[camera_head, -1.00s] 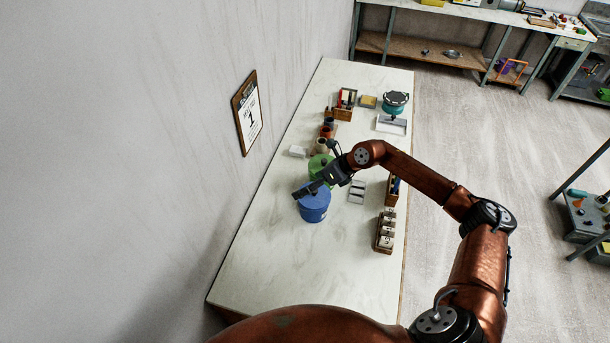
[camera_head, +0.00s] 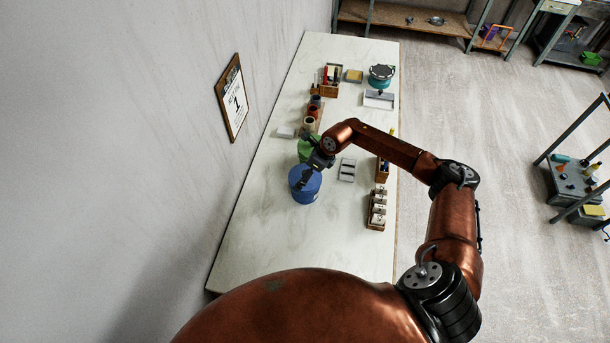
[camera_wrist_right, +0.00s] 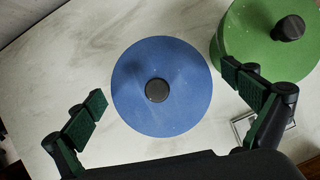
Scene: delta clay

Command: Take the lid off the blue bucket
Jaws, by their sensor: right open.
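The blue bucket (camera_head: 306,194) stands upright on the long white worktable, with its lid on. In the right wrist view the round blue lid (camera_wrist_right: 185,105) shows from above, with a dark round knob (camera_wrist_right: 157,90) at its middle. My right gripper (camera_head: 306,177) is above the bucket, pointing down. In the right wrist view its two fingers (camera_wrist_right: 168,100) are wide apart, one on each side of the lid, with nothing between the pads. The gripper hides part of the lid in the head view. My left gripper is not in view.
A green lidded bucket (camera_wrist_right: 235,45) stands close beside the blue one, near my right finger in the wrist view. A grey metal tray (camera_head: 347,170) and a wooden rack (camera_head: 377,208) are to the right. The table's near left part is clear.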

